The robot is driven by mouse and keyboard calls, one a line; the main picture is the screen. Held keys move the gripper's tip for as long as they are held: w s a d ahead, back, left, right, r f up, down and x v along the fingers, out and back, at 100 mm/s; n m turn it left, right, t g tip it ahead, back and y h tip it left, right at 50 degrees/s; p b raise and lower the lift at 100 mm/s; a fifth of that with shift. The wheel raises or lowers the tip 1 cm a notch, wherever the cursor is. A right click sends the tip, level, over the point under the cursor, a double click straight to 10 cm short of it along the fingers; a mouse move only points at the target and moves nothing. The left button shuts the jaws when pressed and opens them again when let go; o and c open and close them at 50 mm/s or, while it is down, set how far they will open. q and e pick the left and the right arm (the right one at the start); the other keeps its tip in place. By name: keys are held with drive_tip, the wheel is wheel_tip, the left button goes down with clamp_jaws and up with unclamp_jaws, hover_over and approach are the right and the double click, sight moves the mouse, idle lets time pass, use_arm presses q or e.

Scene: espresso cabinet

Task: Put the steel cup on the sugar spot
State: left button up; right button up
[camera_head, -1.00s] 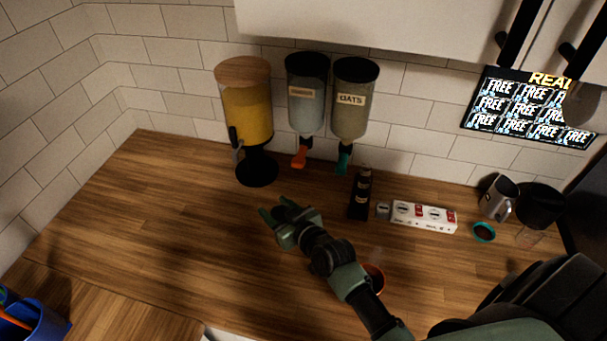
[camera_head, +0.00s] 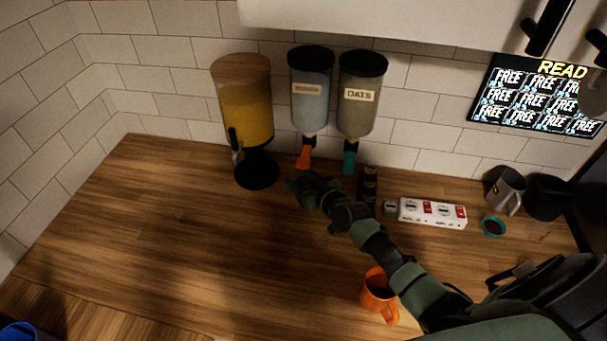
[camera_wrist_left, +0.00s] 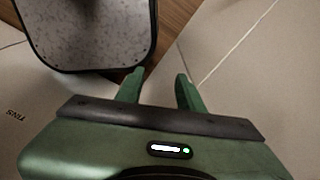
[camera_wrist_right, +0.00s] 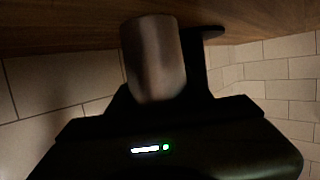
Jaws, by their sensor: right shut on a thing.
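The steel cup (camera_wrist_right: 153,58) is a plain grey metal cylinder between the fingers of my right gripper (camera_wrist_right: 165,70) in the right wrist view. In the head view my right gripper (camera_head: 302,184) is just in front of the two hanging dispensers, below the orange spout (camera_head: 304,158), and hides the cup. The dispenser with the orange spout (camera_head: 311,110) has a label too blurred to read. No marked sugar spot is clear to me. My left gripper (camera_wrist_left: 160,85) has its fingers apart with nothing between them; it is outside the head view.
A yellow-filled dispenser (camera_head: 247,115) stands left, and the OATS dispenser (camera_head: 358,108) hangs right. The left counter (camera_head: 150,230) is clear.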

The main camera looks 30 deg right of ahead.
drive_tip(key=shift+w+d+b, duration=0.3)
drive_tip(key=w+b, duration=0.1)
drive_tip(key=w+d+f+b, duration=0.1)
drive_tip(key=w+d+b, duration=0.1)
drive_tip(key=b, duration=0.1)
drive_tip(key=shift+d+f, duration=0.2)
drive_tip(key=shift+f, duration=0.05)
drive_tip(key=shift+r, duration=0.1)
drive_tip(key=shift+s+a, duration=0.1)
drive_tip(key=o, duration=1.4)
drive_tip(key=shift+f, duration=0.2)
drive_tip(key=shift+o, duration=0.2)
drive_tip(key=shift+r, duration=0.1)
